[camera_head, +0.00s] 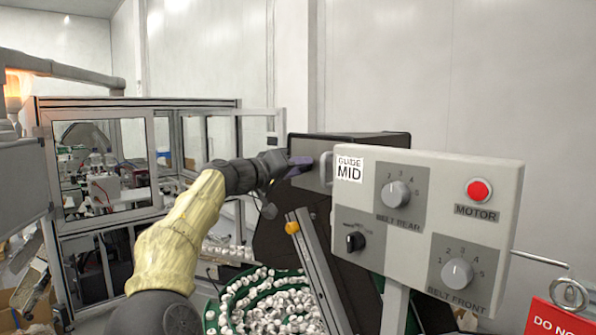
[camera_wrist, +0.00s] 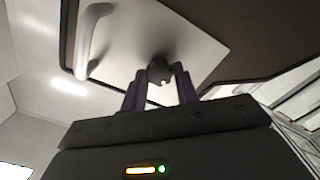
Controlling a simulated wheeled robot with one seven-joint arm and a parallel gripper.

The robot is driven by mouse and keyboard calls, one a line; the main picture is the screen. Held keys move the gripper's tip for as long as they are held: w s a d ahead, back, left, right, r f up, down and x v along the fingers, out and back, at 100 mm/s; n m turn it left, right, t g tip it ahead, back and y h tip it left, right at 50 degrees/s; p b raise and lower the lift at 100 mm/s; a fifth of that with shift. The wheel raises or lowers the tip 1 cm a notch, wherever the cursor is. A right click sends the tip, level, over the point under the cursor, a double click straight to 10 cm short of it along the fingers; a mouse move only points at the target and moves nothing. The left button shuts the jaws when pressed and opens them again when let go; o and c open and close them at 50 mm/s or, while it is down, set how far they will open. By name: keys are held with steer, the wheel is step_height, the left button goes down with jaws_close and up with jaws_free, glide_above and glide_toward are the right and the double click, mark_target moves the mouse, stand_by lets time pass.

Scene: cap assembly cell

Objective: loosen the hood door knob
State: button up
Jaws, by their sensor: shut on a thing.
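The hood door knob (camera_wrist: 159,68) is a small dark knob on a pale door panel (camera_wrist: 125,50) in the wrist view. My gripper (camera_wrist: 161,80) has its two purple-grey fingers on either side of the knob and is shut on it. In the head view, my gripper (camera_head: 298,167) reaches the left side of the dark hood (camera_head: 350,142). The knob is hidden there by my gripper. A pale curved door handle (camera_wrist: 92,38) stands to the left of the knob in the wrist view; it also shows in the head view (camera_head: 326,169).
A grey control panel (camera_head: 408,280) with dials and a red button stands close on the right. A green bowl (camera_head: 212,318) of white caps lies below my arm. A framed glass enclosure (camera_head: 100,160) is at left.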

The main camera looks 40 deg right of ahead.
steer(key=n+p, duration=0.4)
steer(key=n, duration=1.5)
steer(key=shift+n, duration=0.3)
steer(key=shift+f, duration=0.1)
steer(key=o, duration=1)
steer(key=shift+w, duration=0.1)
